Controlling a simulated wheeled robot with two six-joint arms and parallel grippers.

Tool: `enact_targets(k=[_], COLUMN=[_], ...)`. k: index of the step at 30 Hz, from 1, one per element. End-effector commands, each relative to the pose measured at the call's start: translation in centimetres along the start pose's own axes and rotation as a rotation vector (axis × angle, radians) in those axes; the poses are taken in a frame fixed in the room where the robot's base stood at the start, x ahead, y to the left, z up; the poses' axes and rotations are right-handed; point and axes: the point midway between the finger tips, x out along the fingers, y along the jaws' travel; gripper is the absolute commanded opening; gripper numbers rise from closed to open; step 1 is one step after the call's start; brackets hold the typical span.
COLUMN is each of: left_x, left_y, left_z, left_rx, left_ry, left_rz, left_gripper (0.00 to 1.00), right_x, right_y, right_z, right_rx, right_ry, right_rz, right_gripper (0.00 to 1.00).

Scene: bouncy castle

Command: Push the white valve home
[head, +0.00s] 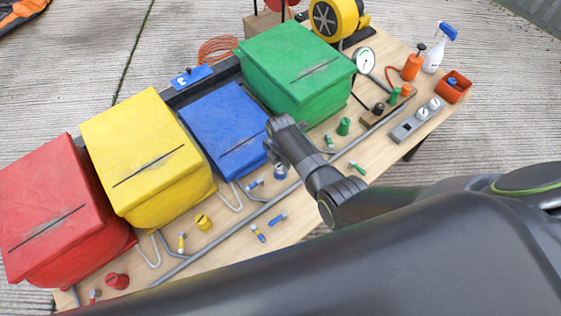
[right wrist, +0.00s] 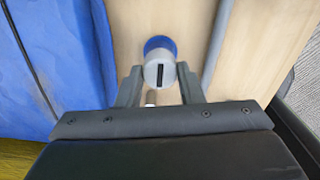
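A whitish-grey round piece with a black slot, which looks like the white valve (right wrist: 159,71), sits on a blue base (right wrist: 159,43) in the right wrist view. It also shows in the head view as a small grey and blue fitting (head: 280,171) in front of the blue box. My right gripper (right wrist: 159,76) is open, with one finger on each side of the valve's near edge. I cannot tell if the fingers touch it. In the head view the right gripper (head: 272,148) is over the table beside the blue box. My left gripper is not in view.
Red (head: 55,210), yellow (head: 145,155), blue (head: 225,130) and green (head: 295,70) boxes line the back of the wooden table (head: 225,240). A grey pipe (head: 205,250) runs along the front, with small coloured fittings around it. A gauge, spray bottle and red bin stand at the right end.

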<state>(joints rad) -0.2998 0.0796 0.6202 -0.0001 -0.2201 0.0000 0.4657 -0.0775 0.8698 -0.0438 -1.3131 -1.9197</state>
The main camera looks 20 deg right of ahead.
Motion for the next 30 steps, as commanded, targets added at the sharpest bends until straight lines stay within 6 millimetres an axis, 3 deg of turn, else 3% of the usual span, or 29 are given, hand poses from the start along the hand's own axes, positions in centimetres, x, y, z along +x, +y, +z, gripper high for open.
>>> enact_targets(k=[1,5,17,30], left_x=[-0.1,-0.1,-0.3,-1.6], left_y=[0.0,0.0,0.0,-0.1], left_z=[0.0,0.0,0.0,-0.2], left_rx=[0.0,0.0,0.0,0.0], left_ry=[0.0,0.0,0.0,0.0], left_rz=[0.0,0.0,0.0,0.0], left_gripper=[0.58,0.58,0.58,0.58], right_x=[-0.1,-0.1,-0.7,-7.9], right_y=[0.0,0.0,0.0,0.1], right_z=[0.0,0.0,0.0,0.0], right_rx=[0.0,0.0,0.0,0.001], right_ry=[0.0,0.0,0.0,-0.002], right_rz=[0.0,0.0,-0.001,0.003], right_gripper=[0.4,0.57,0.58,0.58])
